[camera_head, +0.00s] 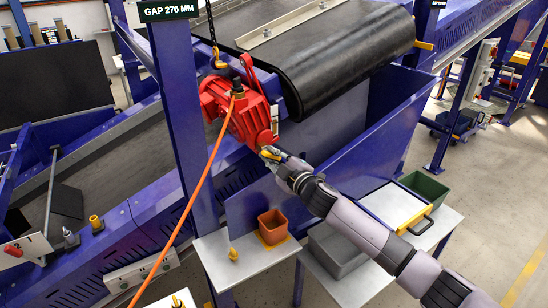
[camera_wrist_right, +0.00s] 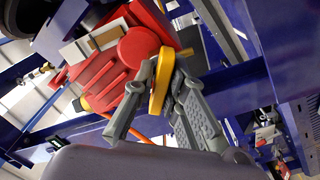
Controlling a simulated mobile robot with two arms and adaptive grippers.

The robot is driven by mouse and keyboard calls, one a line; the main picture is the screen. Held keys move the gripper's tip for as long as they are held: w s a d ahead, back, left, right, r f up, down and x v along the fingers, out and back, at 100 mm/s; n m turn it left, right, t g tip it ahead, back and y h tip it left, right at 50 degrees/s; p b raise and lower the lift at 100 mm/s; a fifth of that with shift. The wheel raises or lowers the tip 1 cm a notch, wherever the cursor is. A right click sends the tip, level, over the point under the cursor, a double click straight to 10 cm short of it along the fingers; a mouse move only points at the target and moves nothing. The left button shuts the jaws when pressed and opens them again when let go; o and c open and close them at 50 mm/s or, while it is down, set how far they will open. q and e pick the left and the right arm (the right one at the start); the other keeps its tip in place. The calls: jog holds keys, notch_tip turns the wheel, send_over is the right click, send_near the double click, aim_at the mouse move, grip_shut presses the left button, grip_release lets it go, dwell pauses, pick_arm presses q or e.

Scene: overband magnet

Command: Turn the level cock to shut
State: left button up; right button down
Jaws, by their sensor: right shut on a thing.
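A red gearbox-like unit (camera_head: 243,112) is mounted on the blue frame, and its ribbed red body (camera_wrist_right: 118,72) fills the upper left of the wrist view. The level cock's yellow lever (camera_wrist_right: 161,82) stands at the side of the red body, in front of a round red boss. My right gripper (camera_head: 277,158) reaches up to the near lower side of the unit. In the wrist view its grey fingers (camera_wrist_right: 163,92) are on both sides of the yellow lever and shut on it. In the head view the gripper mostly hides the lever. My left gripper is not in view.
A black conveyor belt (camera_head: 345,55) is above right, and a blue post (camera_head: 182,110) is left. An orange cable (camera_head: 190,205) hangs from the unit.

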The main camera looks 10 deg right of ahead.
jog(key=shift+f, duration=0.15)
jog(key=shift+n, duration=1.6)
jog(key=n, duration=0.2)
jog(key=shift+n+p, duration=0.35)
jog(key=shift+n, duration=0.05)
jog(key=c, duration=1.5)
grip_release()
jog(key=shift+c, duration=0.2)
jog(key=shift+s, duration=0.1)
jog(key=v, duration=1.2)
